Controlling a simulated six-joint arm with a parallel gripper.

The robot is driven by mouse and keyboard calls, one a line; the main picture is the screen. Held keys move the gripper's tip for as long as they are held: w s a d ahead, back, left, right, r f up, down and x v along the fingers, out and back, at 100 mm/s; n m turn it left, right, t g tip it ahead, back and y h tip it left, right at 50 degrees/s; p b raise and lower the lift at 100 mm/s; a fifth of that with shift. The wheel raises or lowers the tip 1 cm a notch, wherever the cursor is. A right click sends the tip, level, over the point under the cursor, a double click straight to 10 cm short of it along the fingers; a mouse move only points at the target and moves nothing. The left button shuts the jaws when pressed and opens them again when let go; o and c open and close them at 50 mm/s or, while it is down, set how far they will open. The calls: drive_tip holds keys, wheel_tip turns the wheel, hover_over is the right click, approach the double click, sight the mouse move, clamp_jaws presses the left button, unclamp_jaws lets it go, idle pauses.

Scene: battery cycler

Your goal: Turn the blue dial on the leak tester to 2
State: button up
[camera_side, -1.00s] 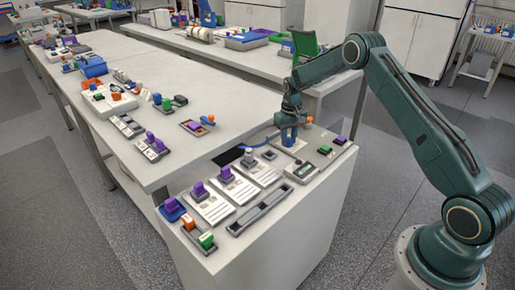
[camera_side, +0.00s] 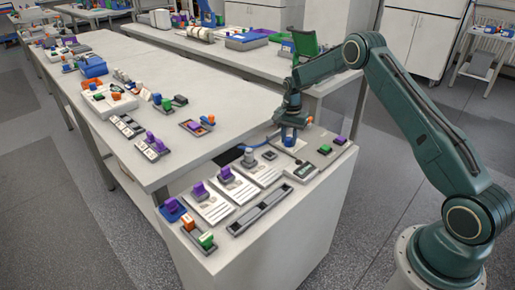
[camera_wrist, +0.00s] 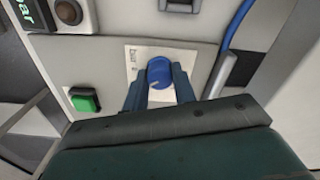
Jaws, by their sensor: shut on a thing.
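The blue dial (camera_wrist: 160,70) is a round knob on a white plate (camera_wrist: 136,52) with small dark print, in the middle of the wrist view. A pale line shows on its face, but I cannot read which number it points at. My gripper (camera_wrist: 160,86) is shut on the dial, with one finger on each side of it. In the side view my gripper (camera_side: 290,121) points down over the blue dial (camera_side: 289,139) near the back of the grey cabinet top, partly hiding it.
In the wrist view, a green button (camera_wrist: 84,99) is left of the dial, a dark round knob (camera_wrist: 69,11) is at the upper left, and a blue hose (camera_wrist: 236,24) runs at the right. Several purple-handled switches stand on the cabinet (camera_side: 300,230).

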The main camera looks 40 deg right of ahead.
sight(289, 138)
drive_tip(key=m, duration=0.4)
drive_tip(key=shift+m, duration=0.3)
idle(0.4)
drive_tip(key=o, duration=1)
wheel_tip(289, 138, up, 14)
drive_tip(key=shift+f, duration=0.1)
idle(0.4)
